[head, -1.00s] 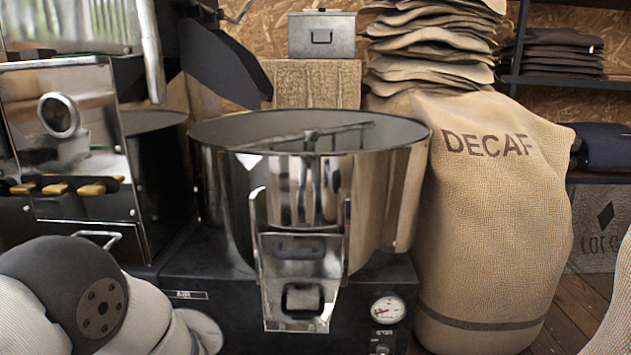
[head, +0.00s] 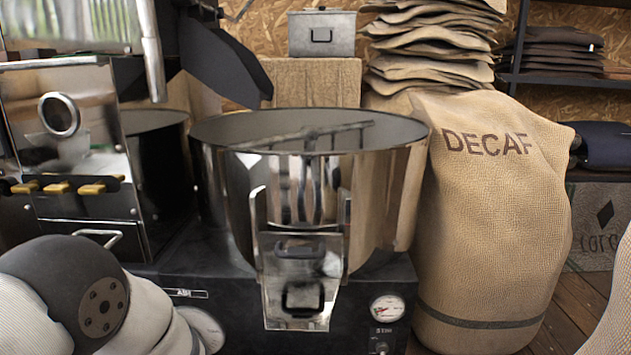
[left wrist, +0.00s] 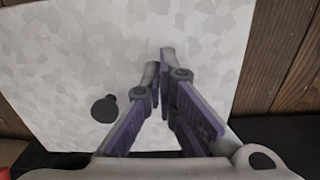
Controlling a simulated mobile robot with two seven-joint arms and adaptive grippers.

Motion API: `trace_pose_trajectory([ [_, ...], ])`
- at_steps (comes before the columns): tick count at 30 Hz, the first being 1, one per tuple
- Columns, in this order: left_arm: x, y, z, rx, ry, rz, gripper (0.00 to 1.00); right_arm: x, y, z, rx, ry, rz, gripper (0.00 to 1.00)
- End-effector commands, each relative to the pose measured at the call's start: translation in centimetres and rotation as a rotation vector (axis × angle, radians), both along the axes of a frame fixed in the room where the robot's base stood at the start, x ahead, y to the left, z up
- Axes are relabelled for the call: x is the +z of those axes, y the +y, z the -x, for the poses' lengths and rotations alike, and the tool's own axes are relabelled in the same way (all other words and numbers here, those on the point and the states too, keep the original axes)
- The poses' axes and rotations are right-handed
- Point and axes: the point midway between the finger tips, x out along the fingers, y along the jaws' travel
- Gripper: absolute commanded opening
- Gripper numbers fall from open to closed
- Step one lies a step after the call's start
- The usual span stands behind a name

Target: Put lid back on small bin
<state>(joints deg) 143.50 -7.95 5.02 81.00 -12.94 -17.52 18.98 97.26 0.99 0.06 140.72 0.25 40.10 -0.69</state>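In the head view a small grey metal bin (head: 322,36) with a dark front handle stands at the back, on a burlap-covered block. A flat top edge shows on it; I cannot tell whether that is a lid. In the left wrist view a pale mottled metal plate (left wrist: 60,60) with a round dark knob (left wrist: 105,108) fills most of the picture; it may be the lid. My left gripper (left wrist: 161,63) points over this plate, with the knob to the left of its fingers and apart from them. The fingertips look close together, but their gap is unclear. My right gripper is not in view.
A large steel cooling drum (head: 310,190) stands in front of the bin. A full DECAF sack (head: 490,220) is to the right, with stacked empty sacks (head: 430,50) behind it. The roaster (head: 70,150) fills the left. Wooden boards (left wrist: 290,60) border the plate.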

Motion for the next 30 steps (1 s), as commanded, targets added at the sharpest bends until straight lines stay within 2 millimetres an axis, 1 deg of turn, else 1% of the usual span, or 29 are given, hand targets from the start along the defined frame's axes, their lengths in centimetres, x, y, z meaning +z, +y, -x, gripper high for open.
trace_pose_trajectory([
  [1, 0.8, 0.0, -0.1, 0.0, -0.003, 0.0, 0.0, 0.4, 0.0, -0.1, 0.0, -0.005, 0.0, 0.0],
  [3, 1.4, 0.0, -0.1, 0.0, -0.003, 0.0, 0.0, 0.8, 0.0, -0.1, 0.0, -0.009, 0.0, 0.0],
  [21, 5.9, 0.0, -0.1, 0.001, -0.003, 0.001, 0.0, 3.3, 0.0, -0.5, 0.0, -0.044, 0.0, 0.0],
  [30, 5.8, 0.0, 0.0, 0.0, 0.0, 0.001, 0.0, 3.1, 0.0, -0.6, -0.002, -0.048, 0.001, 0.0],
])
